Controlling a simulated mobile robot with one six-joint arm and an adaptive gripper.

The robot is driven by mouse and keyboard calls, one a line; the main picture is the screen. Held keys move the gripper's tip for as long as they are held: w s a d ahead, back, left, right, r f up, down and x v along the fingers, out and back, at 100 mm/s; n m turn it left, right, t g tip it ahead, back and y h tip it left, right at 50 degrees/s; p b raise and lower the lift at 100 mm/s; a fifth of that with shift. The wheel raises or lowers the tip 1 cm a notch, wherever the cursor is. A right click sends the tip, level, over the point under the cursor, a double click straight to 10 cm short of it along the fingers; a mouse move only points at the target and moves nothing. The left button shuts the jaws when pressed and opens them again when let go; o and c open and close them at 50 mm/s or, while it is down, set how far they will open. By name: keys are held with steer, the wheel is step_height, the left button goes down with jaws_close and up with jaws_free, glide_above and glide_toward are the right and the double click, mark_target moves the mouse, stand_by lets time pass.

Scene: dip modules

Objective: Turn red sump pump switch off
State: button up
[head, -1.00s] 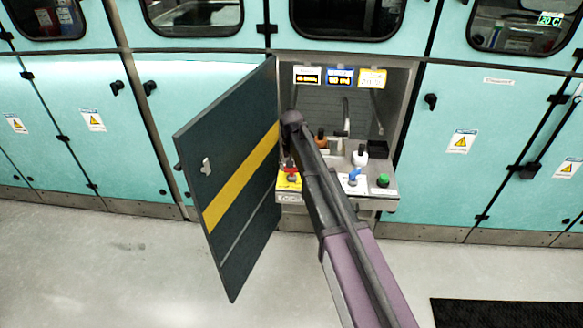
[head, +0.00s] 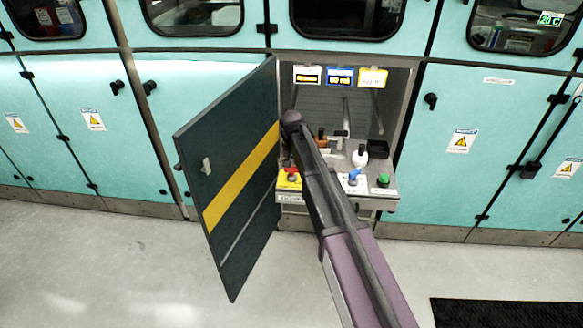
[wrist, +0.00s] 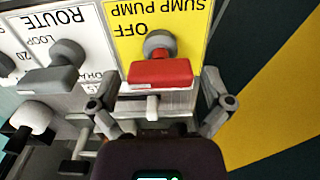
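The red sump pump switch (wrist: 160,73) shows in the wrist view as a red handle on a grey hub. It sits on a yellow plate (wrist: 185,20) with upside-down "SUMP PUMP" and "OFF" lettering. In the head view the red switch (head: 292,177) is small, at the left of the panel shelf. My gripper (wrist: 158,92) is open, with one finger on each side of the red handle's near end. I cannot tell whether either finger touches it. In the head view my arm hides most of the gripper.
A dark open door (head: 225,185) with a yellow stripe stands left of the switch. A grey switch (wrist: 55,70) on a white "ROUTE" plate is beside it. A blue switch (head: 353,175), green button (head: 383,180) and white knob (head: 360,156) are further right.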

steer(key=shift+n, duration=0.5)
steer(key=n, duration=0.3)
steer(key=shift+n, duration=0.3)
steer(key=n, duration=1.3)
step_height(320, 180, up, 14)
steer(key=p, duration=1.4)
steer(key=s+d+r+m+p, duration=0.1)
steer(key=s+d+m, duration=1.2)
steer(key=s+d, duration=0.6)
steer(key=shift+s+d, duration=0.2)
steer(key=shift+s, duration=0.05)
